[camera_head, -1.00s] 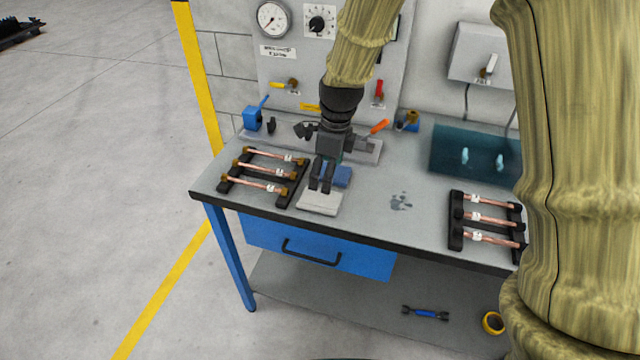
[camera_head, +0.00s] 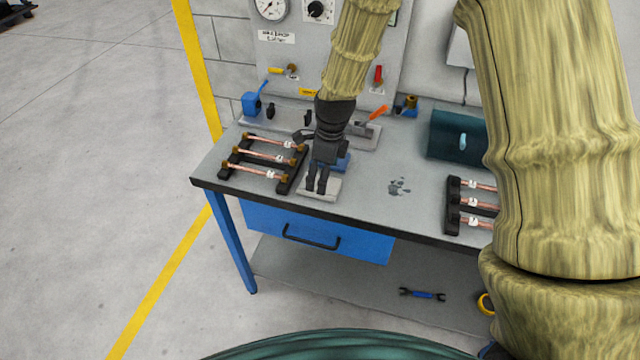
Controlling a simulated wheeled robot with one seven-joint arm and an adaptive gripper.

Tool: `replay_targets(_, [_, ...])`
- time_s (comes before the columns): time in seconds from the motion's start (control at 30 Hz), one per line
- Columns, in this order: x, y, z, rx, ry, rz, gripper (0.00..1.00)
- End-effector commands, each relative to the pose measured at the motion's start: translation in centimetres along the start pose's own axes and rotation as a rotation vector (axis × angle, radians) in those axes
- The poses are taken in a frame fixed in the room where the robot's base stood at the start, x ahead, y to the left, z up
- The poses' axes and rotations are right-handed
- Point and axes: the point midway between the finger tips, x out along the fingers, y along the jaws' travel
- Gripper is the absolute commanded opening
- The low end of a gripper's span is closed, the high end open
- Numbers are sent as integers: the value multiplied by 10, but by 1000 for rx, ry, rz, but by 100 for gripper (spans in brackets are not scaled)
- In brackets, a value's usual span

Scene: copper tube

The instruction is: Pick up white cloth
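The white cloth (camera_head: 332,189) lies flat and folded near the front edge of the grey workbench (camera_head: 375,212), just right of the left tube rack. My gripper (camera_head: 317,190) points down over the middle of the cloth and hides part of it. A narrow gap shows between its two dark fingers, so it looks open, with nothing seen between them. I cannot tell whether the fingertips touch the cloth.
A blue block or cloth (camera_head: 343,163) lies just behind the gripper. Racks of copper tubes stand left (camera_head: 262,157) and right (camera_head: 473,205). A wet patch (camera_head: 399,186) marks the bench between. A dark teal box (camera_head: 458,136) stands back right.

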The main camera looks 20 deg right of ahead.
Motion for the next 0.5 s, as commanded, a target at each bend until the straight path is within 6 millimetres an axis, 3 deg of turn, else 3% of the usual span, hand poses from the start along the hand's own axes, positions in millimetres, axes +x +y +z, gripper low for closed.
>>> replay_targets(0.5, [36,-1,1,0,0,1,88])
